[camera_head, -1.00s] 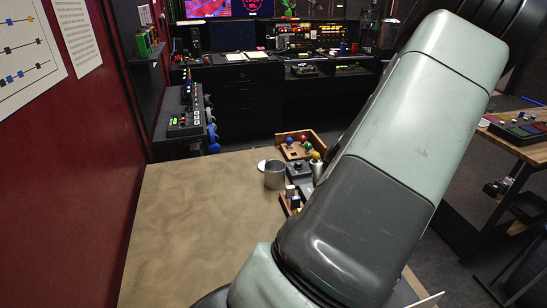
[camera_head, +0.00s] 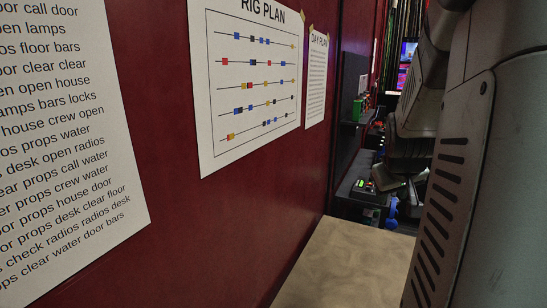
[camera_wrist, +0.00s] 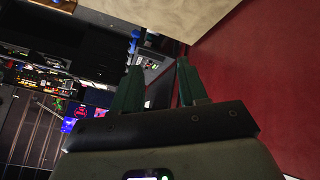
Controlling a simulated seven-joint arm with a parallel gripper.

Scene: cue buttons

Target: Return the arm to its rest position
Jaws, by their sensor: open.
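My gripper (camera_wrist: 158,88) shows in the wrist view with its two dark green fingers apart and nothing between them. It is raised clear of the table, with the red wall to its right and the desk with screens to its left in that view. In the head view, my arm fills the right side and hides most of the room and table. The fingertips cannot be made out in the head view. No cue button is clearly visible in the current frames.
The red wall (camera_head: 270,190) with a rig plan sheet (camera_head: 254,75), a day plan sheet (camera_head: 317,75) and a word list (camera_head: 60,140) fills the left. A bare part of the tan table (camera_head: 345,265) shows at the bottom. A black shelf unit (camera_head: 360,195) stands behind it.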

